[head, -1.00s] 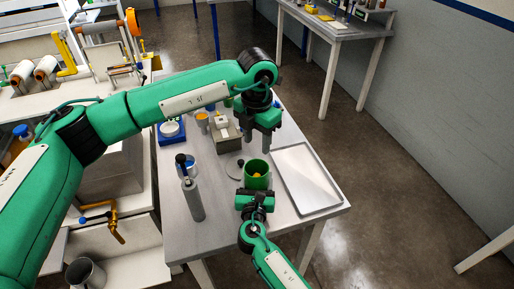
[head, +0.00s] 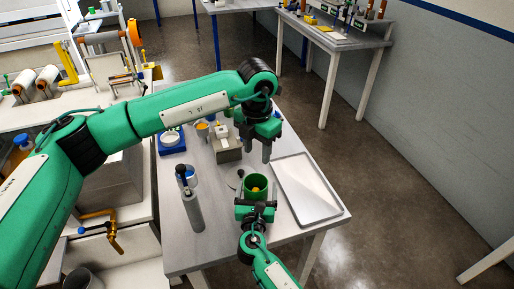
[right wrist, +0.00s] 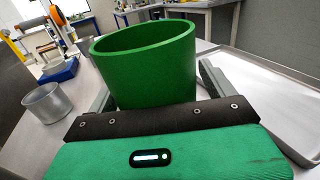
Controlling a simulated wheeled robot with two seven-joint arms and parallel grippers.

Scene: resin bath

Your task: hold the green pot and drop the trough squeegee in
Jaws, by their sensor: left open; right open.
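I cannot tell whether this is the trough squeegee, and I make out no squeegee elsewhere. My right gripper (head: 256,204) is open at the near side of the pot. In the right wrist view the pot (right wrist: 150,65) stands between its two spread fingers, with gaps visible beside it. My left gripper (head: 258,151) is open and empty, pointing down above the table just beyond the pot.
A flat metal tray (head: 308,190) lies right of the pot. A tall grey bottle (head: 194,210) and a metal cup (right wrist: 44,102) stand to the left. A grey block (head: 228,150) and a blue scale-like item (head: 172,141) sit farther back. A small dark-knobbed item lies close behind the pot.

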